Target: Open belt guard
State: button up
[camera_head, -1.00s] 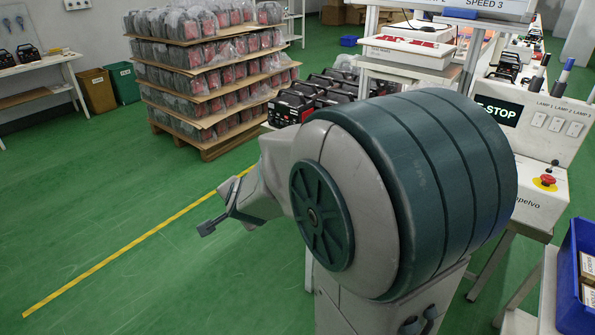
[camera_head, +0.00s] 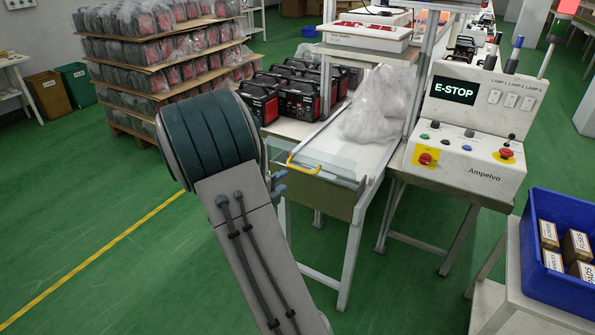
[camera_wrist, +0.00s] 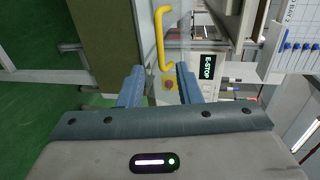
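The belt guard (camera_head: 338,168) is a clear panel over the near end of the conveyor. Its yellow handle (camera_head: 300,166) is at the panel's left front edge. In the wrist view the yellow handle (camera_wrist: 163,40) runs up the picture, ahead of my gripper (camera_wrist: 160,70) and roughly in line with the gap between its blue fingers. The fingers are apart with nothing between them. I cannot tell the exact distance to the handle. In the head view only a bit of my gripper (camera_head: 279,184) shows beside my arm, just below and left of the handle.
A plastic-wrapped bundle (camera_head: 378,104) lies on the belt behind the guard. A control box (camera_head: 468,130) with an E-STOP screen stands to the right. A blue bin (camera_head: 540,255) holds small boxes. Black-and-red machines (camera_head: 285,95) sit left of the belt. Green floor is open at left.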

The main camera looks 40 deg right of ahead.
aim_at(299, 169)
jog(key=p+x, duration=0.1)
jog(key=x, duration=0.9)
jog(key=shift+w, duration=0.1)
grip_shut()
